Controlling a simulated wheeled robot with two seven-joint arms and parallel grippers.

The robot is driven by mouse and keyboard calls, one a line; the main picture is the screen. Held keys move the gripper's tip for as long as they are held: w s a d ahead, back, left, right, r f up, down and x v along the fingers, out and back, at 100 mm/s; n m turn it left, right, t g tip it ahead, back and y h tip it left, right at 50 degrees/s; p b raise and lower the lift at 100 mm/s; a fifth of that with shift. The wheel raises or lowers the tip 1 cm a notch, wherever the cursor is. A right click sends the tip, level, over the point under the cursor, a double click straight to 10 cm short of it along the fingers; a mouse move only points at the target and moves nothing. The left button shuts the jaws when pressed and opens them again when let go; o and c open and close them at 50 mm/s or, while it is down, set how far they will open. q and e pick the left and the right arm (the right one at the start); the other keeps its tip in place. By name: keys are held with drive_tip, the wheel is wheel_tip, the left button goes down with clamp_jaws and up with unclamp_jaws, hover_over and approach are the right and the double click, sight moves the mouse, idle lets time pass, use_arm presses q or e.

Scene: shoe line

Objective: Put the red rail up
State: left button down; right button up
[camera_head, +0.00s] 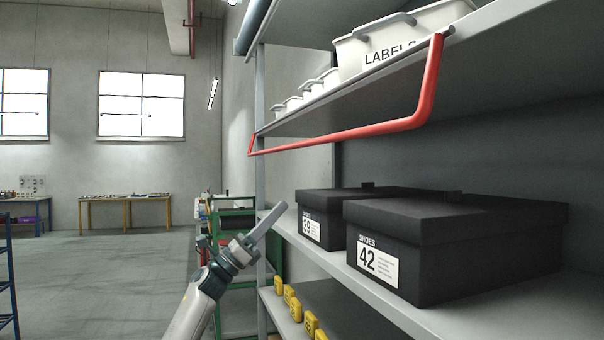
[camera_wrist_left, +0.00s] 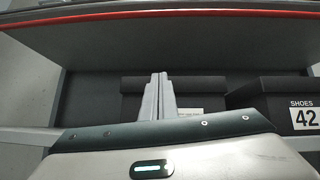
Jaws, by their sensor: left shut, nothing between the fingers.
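The red rail (camera_head: 345,133) is a U-shaped bar on the front of the upper shelf. In the head view it hangs below that shelf's edge, its near arm rising to the shelf's front corner. It also shows in the left wrist view as a red strip (camera_wrist_left: 160,15) across the top. My left gripper (camera_head: 275,213) is shut and empty, pointing up and right, below the rail and apart from it. In the left wrist view its closed fingers (camera_wrist_left: 158,95) point toward the shelf with the boxes. My right gripper is in neither view.
Black shoe boxes marked 39 (camera_head: 311,227) and 42 (camera_head: 377,262) stand on the middle shelf (camera_head: 345,268). White bins (camera_head: 375,50), one marked LABELS, stand on the upper shelf. Yellow items (camera_head: 291,302) sit on the lower shelf. Open floor (camera_head: 90,280) lies to the left.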

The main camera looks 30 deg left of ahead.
use_arm(q)
drive_tip(key=r+m, duration=0.1)
drive_tip(key=s+r+m+g+h, duration=0.1)
drive_tip(key=r+h, duration=0.1)
drive_tip(key=r, duration=0.1)
drive_tip(key=shift+s+a+m, duration=0.25)
drive_tip(key=shift+s+m, duration=0.15)
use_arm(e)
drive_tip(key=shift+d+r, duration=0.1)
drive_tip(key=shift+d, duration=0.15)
use_arm(q)
drive_tip(key=shift+r, duration=0.15)
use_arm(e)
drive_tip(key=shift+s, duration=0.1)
